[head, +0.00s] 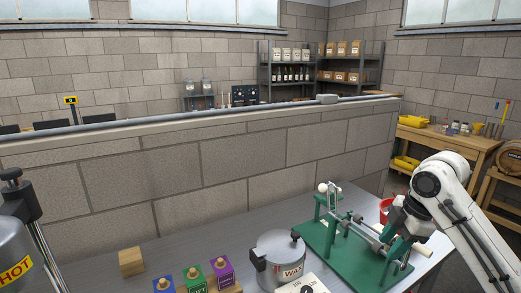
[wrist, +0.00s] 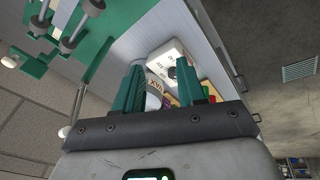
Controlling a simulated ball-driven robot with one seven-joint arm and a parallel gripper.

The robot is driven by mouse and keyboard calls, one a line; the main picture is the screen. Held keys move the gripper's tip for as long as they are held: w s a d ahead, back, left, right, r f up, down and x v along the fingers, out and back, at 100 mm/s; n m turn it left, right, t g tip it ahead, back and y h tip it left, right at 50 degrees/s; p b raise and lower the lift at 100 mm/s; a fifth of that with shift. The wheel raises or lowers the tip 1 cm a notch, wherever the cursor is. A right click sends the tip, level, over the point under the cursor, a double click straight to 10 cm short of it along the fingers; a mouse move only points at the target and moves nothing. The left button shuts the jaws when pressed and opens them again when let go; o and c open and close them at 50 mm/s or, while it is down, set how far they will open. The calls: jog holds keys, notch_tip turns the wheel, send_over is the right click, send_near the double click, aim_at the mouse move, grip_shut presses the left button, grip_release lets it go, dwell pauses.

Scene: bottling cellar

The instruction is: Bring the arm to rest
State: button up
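My white arm (head: 448,190) reaches in from the right in the head view, its end low over the right part of the grey table. My gripper (wrist: 160,66) shows two green fingers in the wrist view, spread apart with nothing held between them. In the head view the gripper (head: 390,236) is in front of, or close beside, a green bench device (head: 345,255); I cannot tell whether they touch. Beyond the fingers, the wrist view shows a white box (wrist: 170,60) and part of a pot marked WAX.
On the table (head: 190,243) stand the grey WAX pot (head: 279,262), a wooden block (head: 131,262) and purple, green and blue blocks with knobs. A red container (head: 385,210) is behind the arm. A HOT vessel (head: 15,260) is at left. A brick wall (head: 220,165) runs behind the table.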

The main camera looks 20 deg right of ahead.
jog(key=w+a+f+m+t+y, duration=0.1)
jog(key=a+f, duration=0.2)
jog(key=a, duration=0.3)
jog(key=w+a+f+m+y, duration=0.1)
jog(key=w+a+f, duration=0.15)
jog(key=a, duration=0.35)
jog(key=s+a+f+m, duration=0.5)
jog(key=s+a+f, duration=0.2)
jog(key=a+f, duration=0.25)
jog(key=s+a+f+m+g+h, duration=0.1)
jog(key=s+a+f+m, duration=0.2)
jog(key=s, duration=0.4)
jog(key=s+f+m, duration=0.2)
jog(key=s+f, duration=0.4)
jog(key=s, duration=0.1)
jog(key=s+d+f+m+g+h, duration=0.1)
jog(key=s+d, duration=0.1)
jog(key=s, duration=0.3)
jog(key=s+d+f+m+h, duration=0.1)
jog(key=s+d, duration=0.1)
jog(key=s, duration=0.4)
jog(key=shift+d+g+h, duration=0.35)
jog(key=shift+g+h, duration=0.05)
